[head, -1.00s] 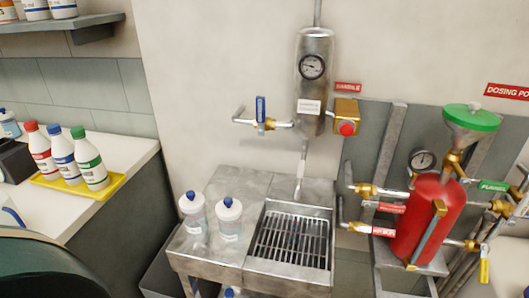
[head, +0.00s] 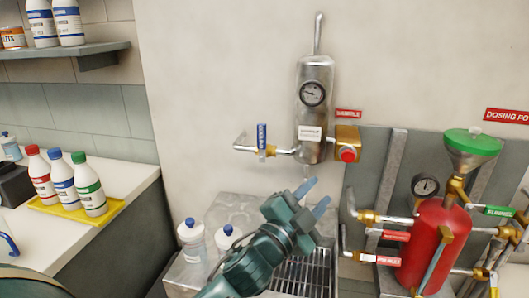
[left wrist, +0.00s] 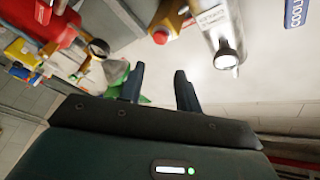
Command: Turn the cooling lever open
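The cooling lever (head: 262,137) is a blue upright handle on the brass and steel pipe left of the steel sample cylinder (head: 315,82). In the left wrist view a blue plate with partly cut-off white letters, reading "COOL", shows at the top right (left wrist: 296,12). My left gripper (head: 316,193) is below and right of the lever in the head view, in front of the sink area. Its fingers are apart with nothing between them, also in the left wrist view (left wrist: 160,70). It is clear of the lever. My right gripper is in neither view.
A brass block with a red button (head: 347,155) sits right of the cylinder. A red dosing pot (head: 430,240) with a green funnel and several valves stands further right. Bottles (head: 190,237) stand on the steel bench behind my left arm. Wall around the lever is clear.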

